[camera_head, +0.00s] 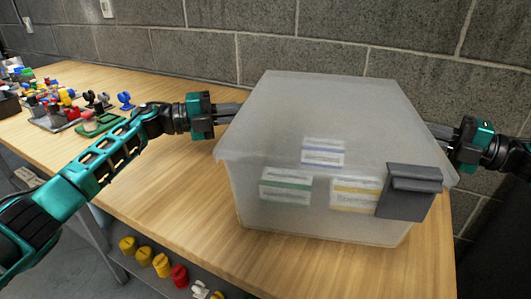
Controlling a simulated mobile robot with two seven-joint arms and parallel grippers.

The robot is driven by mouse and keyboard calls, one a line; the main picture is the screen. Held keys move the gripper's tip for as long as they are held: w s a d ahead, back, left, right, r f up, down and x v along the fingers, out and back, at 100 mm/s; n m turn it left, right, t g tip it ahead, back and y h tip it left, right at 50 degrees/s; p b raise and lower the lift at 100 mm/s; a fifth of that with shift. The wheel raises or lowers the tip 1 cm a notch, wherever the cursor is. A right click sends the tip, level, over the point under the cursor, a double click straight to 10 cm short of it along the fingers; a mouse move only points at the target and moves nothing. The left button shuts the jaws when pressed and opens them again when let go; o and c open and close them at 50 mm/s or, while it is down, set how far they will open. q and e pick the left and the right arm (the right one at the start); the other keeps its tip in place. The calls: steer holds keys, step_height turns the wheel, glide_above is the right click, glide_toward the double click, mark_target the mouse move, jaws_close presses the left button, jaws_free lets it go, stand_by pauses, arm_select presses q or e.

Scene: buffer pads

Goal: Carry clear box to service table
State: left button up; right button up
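The clear box (325,122) is a large, frosted see-through bin with a lid, over the right part of the wooden table (150,170). It looks upright; I cannot tell whether its base touches the table. Labelled packs show dimly through its front wall, and a dark grey clip sits at its front right. My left gripper (228,110) is at the box's left side with its fingers reaching its edge. My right gripper (440,131) is at the right side. The fingertips of both are partly hidden by the box, so their grip is unclear.
Several small colored parts and a green tray (97,126) lie at the table's far left. A lower shelf holds yellow and red pieces (161,265). A grey block wall (340,35) stands close behind the table. The table's left-middle is clear.

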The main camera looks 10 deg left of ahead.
arm_select(q)
steer(key=o, duration=0.4)
arm_select(e)
steer(key=o, duration=0.4)
arm_select(q)
steer(key=shift+o, duration=0.2)
steer(key=shift+s, duration=0.1)
arm_select(e)
steer(key=shift+o, duration=0.2)
arm_select(q)
steer(key=v, duration=0.8)
arm_select(e)
steer(key=v, duration=1.2)
arm_select(q)
steer(key=shift+r, duration=0.15)
arm_select(e)
steer(key=shift+r, duration=0.15)
